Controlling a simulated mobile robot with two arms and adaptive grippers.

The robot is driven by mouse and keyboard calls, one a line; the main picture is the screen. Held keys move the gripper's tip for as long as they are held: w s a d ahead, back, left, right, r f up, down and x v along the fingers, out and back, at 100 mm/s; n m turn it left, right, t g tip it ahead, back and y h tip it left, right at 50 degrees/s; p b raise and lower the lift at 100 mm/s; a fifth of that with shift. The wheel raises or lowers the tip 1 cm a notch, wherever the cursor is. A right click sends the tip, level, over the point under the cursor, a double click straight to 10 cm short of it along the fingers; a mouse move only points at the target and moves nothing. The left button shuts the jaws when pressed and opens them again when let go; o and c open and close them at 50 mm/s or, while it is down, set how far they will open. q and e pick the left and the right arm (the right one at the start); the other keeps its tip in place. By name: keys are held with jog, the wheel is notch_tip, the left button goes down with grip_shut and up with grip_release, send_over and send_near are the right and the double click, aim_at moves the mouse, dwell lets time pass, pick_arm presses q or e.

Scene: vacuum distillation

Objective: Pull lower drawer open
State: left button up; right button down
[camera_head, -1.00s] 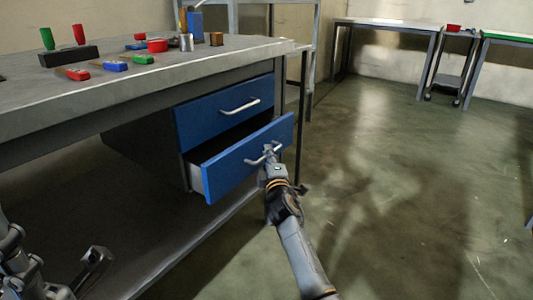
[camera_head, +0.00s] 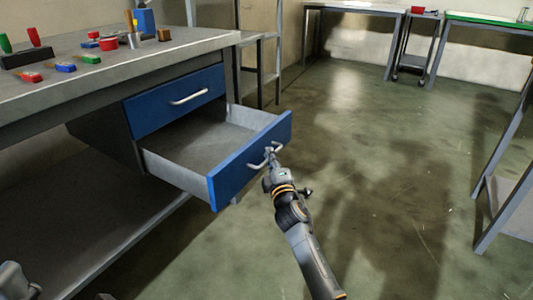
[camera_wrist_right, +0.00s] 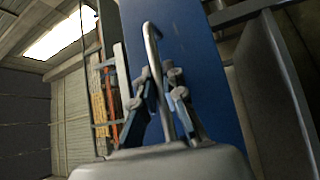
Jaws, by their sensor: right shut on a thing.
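The lower drawer (camera_head: 236,172) is blue-fronted and stands well out from the workbench. Its grey inside is visible and looks empty. Its handle (camera_head: 256,165) is a pale bar on the front. My right gripper (camera_head: 271,153) is shut on this handle. In the right wrist view the gripper (camera_wrist_right: 163,95) has its fingers on both sides of the handle bar (camera_wrist_right: 153,45), against the blue front. The upper drawer (camera_head: 175,101) is shut above. Of my left arm, a small part shows at the lower left; its gripper cannot be made out.
Floor (camera_head: 390,200) is clear in front of the drawer. A table frame (camera_head: 500,170) stands at the right.

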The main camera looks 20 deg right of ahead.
jog(key=shift+f, duration=0.1)
jog(key=c, duration=1.4)
grip_release()
jog(key=shift+s, duration=0.1)
jog(key=s+a+f, duration=0.1)
jog(key=s, duration=1)
jog(key=shift+s+a+f, duration=0.25)
jog(key=shift+s+a, duration=0.1)
